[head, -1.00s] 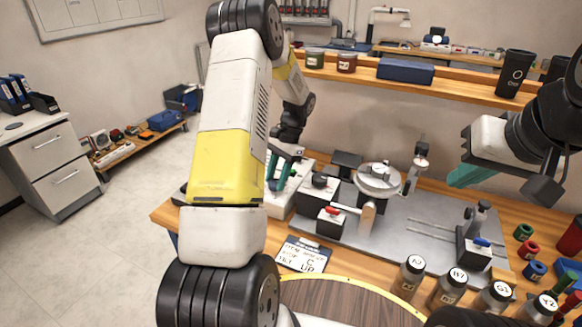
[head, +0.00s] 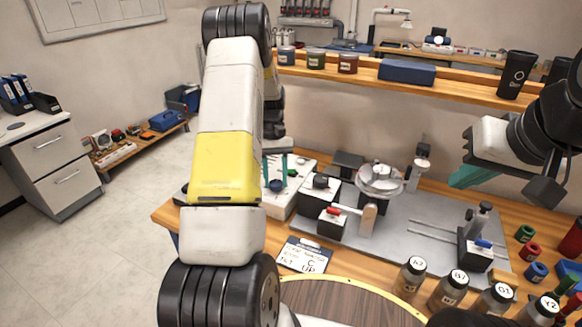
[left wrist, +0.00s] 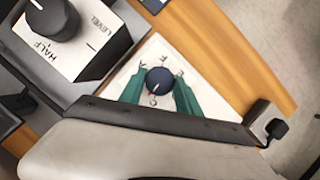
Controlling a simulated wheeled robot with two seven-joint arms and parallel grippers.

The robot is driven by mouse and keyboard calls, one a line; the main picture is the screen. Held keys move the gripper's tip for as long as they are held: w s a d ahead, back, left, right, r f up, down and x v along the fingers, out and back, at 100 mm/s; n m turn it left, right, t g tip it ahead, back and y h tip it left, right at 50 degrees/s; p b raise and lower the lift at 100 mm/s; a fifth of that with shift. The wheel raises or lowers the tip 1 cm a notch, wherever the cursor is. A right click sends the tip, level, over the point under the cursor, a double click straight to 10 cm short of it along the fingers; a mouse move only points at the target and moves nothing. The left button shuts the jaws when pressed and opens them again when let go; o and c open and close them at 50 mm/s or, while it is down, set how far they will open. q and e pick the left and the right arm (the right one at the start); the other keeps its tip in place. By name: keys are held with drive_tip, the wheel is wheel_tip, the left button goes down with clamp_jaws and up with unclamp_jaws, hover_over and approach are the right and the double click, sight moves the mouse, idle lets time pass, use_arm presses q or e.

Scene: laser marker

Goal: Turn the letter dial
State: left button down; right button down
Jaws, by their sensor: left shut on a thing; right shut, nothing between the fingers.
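The letter dial (left wrist: 158,81) is a round dark blue knob on a white panel, with letters around it; a C shows below it in the left wrist view. A short white mark on the knob points down toward the C. My left gripper (left wrist: 160,90) is shut on the dial, with one green finger on each side. In the head view the dial (head: 276,186) shows beneath the green fingers of the left gripper (head: 277,172), left of the marker's black knob boxes. My right gripper (head: 467,177) is shut and empty, above the right side of the bench.
A black knob (left wrist: 52,18) marked HALF and LEVEL stands close to the left gripper. A card (head: 304,255) lies in front. Several labelled bottles (head: 411,274) stand front right.

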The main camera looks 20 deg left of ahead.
use_arm(q)
drive_tip(key=shift+a+n+t+h, duration=0.1)
drive_tip(key=shift+n+t+h, duration=0.45)
drive_tip(key=shift+n, duration=1.45)
drive_tip(key=c, duration=0.9)
unclamp_jaws()
drive_tip(key=shift+o, duration=0.2)
drive_tip(key=v, duration=0.7)
drive_tip(key=shift+a+r, duration=0.2)
drive_tip(key=shift+r, duration=0.15)
drive_tip(key=shift+w+r, duration=0.1)
